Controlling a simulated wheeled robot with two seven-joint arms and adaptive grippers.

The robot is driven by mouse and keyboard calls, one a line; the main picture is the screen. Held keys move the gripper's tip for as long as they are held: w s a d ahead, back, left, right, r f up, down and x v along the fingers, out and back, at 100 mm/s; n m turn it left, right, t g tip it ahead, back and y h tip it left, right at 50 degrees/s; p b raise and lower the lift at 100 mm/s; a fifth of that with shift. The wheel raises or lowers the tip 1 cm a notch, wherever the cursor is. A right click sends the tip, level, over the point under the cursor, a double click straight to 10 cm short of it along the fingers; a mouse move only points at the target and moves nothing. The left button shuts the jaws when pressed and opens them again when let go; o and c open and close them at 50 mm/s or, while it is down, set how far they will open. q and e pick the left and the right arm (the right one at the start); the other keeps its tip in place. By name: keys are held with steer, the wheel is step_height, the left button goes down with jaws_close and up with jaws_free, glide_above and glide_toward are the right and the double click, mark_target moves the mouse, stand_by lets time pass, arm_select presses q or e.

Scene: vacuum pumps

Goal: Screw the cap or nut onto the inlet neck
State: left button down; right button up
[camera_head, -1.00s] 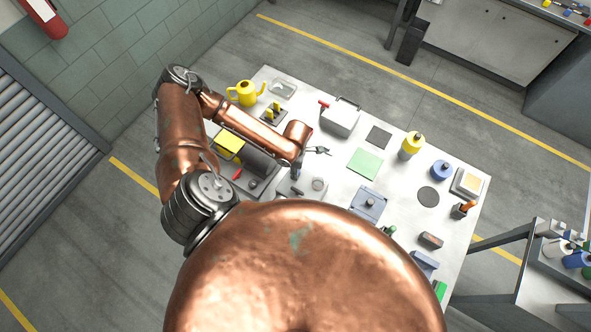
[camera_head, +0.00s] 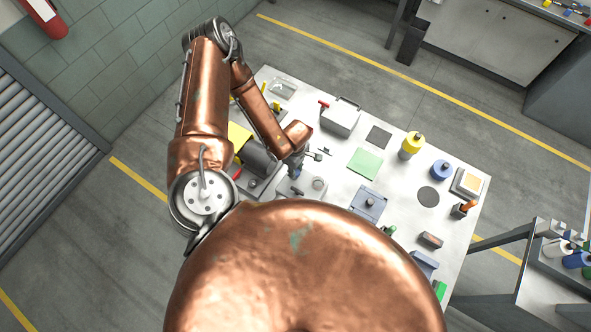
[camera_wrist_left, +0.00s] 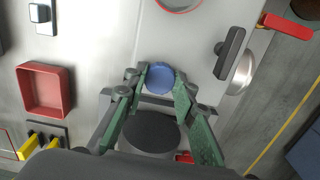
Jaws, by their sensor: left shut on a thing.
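The blue cap (camera_wrist_left: 160,78) shows as a round disc between the green fingers of my left gripper (camera_wrist_left: 164,76) in the left wrist view. The fingers are shut on its sides. In the head view my left gripper (camera_head: 296,176) points down over the left part of the table, with a small blue patch at its tip. A grey pump part (camera_head: 304,188) is right by it. The inlet neck cannot be made out; whether the cap sits on it or above it is not clear. My right gripper is not in view.
The table (camera_head: 400,180) holds a toolbox (camera_head: 341,118), a green mat (camera_head: 364,163), a yellow bottle (camera_head: 411,146) and a blue container (camera_head: 441,170). A red tray (camera_wrist_left: 45,90) and a dark handle (camera_wrist_left: 230,53) show in the wrist view.

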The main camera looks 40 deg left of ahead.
arm_select(q)
steer(key=shift+w+a+m, duration=0.2)
steer(key=shift+w+m, duration=0.05)
steer(key=shift+m, duration=0.55)
steer(key=c, duration=1.5)
jaws_free()
steer(key=shift+s, duration=0.1)
steer(key=shift+d, duration=0.15)
steer(key=shift+c, duration=0.6)
